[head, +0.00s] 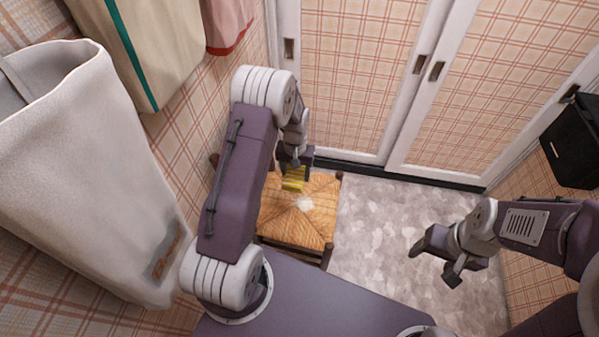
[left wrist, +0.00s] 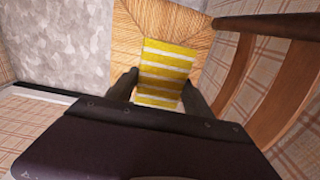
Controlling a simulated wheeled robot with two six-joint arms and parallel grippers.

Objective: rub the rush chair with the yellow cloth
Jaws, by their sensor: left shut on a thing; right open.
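The rush chair (head: 305,217) stands below my left arm, with a woven straw seat and a dark wooden frame. A pale whitish patch (head: 304,204) shows near the middle of the seat. My left gripper (head: 294,176) is shut on the yellow cloth (head: 292,185), over the back part of the seat. In the left wrist view the cloth (left wrist: 164,70) has yellow and white stripes and hangs between the fingers over the seat (left wrist: 126,45). I cannot tell whether it touches the straw. My right gripper (head: 435,262) is open and empty over the floor at right.
The chair's wooden back (left wrist: 270,75) rises close beside my left gripper. Sliding doors (head: 350,80) close off the back. A black box (head: 572,140) is on the right wall. The grey floor (head: 385,220) right of the chair is clear.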

